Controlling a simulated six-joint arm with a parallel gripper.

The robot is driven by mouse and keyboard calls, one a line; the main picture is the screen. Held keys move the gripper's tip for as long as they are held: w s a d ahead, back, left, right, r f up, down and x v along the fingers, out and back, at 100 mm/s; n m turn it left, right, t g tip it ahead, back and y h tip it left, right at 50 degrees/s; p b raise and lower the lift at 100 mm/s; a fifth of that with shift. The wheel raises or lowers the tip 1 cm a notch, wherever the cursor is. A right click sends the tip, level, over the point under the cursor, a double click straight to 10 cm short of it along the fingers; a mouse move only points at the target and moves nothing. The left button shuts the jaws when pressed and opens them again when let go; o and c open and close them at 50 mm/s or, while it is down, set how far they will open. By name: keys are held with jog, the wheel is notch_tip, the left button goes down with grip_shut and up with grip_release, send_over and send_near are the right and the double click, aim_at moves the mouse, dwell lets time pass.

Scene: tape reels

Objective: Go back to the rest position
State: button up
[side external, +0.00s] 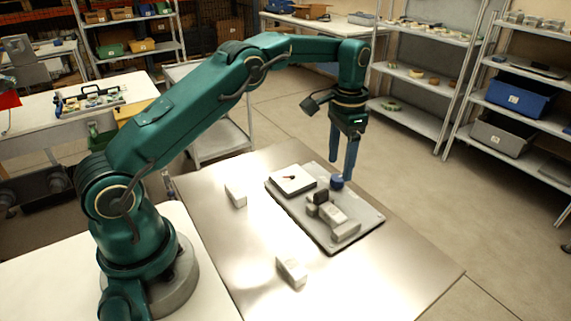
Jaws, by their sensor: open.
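My gripper (341,171) hangs from the green arm with its two blue fingers pointing down, spread apart and empty. It is over the far right part of a grey tray (358,215) on the metal table. A small dark blue round piece (337,183), perhaps a tape reel, is just below the fingertips. I cannot tell how much height separates them. A white square holder with a dark and red mark (293,180) is at the tray's far left. A grey device with a dark block (328,211) is on the tray's near part.
Two white boxes lie on the metal table (220,266), one left of the tray (236,195) and one nearer the front (291,270). The table's right front area is bare. Shelves (400,115) stand behind, well away from the arm.

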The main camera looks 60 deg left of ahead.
jog(key=shift+r, duration=0.9)
jog(key=shift+r, duration=0.2)
jog(key=s+d+r+t, duration=0.2)
jog(key=s+r, duration=0.2)
jog(key=r, duration=0.4)
jog(key=s+d+r+t, duration=0.1)
jog(key=s+r+t, duration=0.1)
jog(key=s+r, duration=0.45)
jog(key=s+d+r+t, duration=0.1)
jog(key=s+d+r, duration=0.1)
jog(key=s, duration=0.5)
jog(key=s+f+n, duration=0.3)
jog(key=s+f, duration=0.3)
jog(key=f, duration=0.2)
jog(key=shift+s+f+t, duration=0.25)
jog(key=shift+s+t, duration=0.05)
jog(key=shift+s, duration=0.05)
